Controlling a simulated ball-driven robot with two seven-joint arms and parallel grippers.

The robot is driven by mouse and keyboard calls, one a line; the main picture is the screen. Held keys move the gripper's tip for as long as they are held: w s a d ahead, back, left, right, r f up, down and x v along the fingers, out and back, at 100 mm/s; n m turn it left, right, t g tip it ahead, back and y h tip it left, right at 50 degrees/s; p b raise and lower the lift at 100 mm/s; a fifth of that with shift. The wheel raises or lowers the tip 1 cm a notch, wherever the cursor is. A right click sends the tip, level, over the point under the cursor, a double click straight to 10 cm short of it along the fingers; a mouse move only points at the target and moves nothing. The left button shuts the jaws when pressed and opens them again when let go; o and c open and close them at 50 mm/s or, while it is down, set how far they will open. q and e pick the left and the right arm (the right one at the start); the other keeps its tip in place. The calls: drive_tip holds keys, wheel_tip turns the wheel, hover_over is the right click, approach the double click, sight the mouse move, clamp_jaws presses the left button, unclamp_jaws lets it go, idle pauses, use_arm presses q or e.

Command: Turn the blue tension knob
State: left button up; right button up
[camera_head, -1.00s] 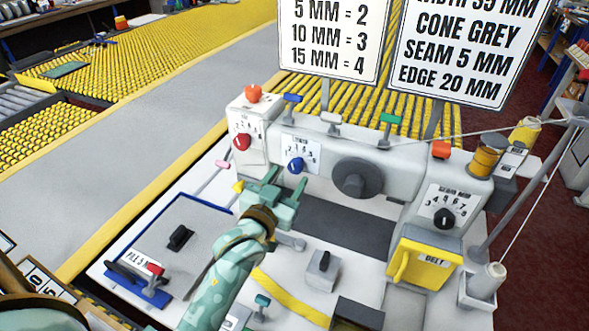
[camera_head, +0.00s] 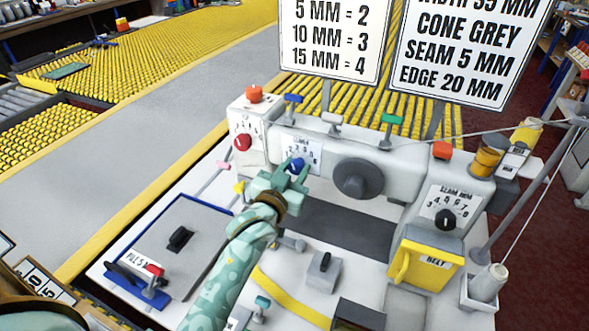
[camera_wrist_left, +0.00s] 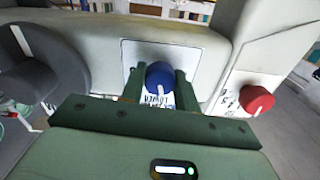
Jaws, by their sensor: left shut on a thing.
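The blue tension knob (camera_head: 296,165) sits on a white numbered plate on the front of the machine (camera_head: 330,150). In the left wrist view the blue knob (camera_wrist_left: 160,76) lies between my two green fingers, with its white pointer line facing down in that picture. My left gripper (camera_head: 290,177) is shut on the knob, its fingers on either side of it. It also shows in the left wrist view (camera_wrist_left: 160,88). The fingers cover part of the number plate (camera_wrist_left: 190,58). My right gripper is not in view.
A red knob (camera_head: 242,142) is left of the blue one, and a large grey handwheel (camera_head: 358,179) is right of it. A black seam knob (camera_head: 444,218) and yellow belt cover (camera_head: 421,262) stand further right. Two signs (camera_head: 470,50) rise behind the machine.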

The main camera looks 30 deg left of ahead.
use_arm(q)
drive_tip(key=shift+r+m+p, duration=0.1)
drive_tip(key=shift+m+p, duration=1)
drive_tip(key=m+p, duration=0.1)
drive_tip(key=m, duration=0.1)
drive_tip(key=shift+m+p, duration=0.3)
drive_tip(key=shift+p, duration=0.05)
drive_tip(key=m+p, duration=0.1)
drive_tip(key=m, duration=0.2)
drive_tip(key=shift+m, duration=0.3)
drive_tip(key=shift+m+p, duration=0.45)
drive_tip(key=shift+m, duration=1.15)
drive_tip(key=shift+f, duration=0.2)
drive_tip(key=o, duration=1)
drive_tip(key=shift+s, duration=0.1)
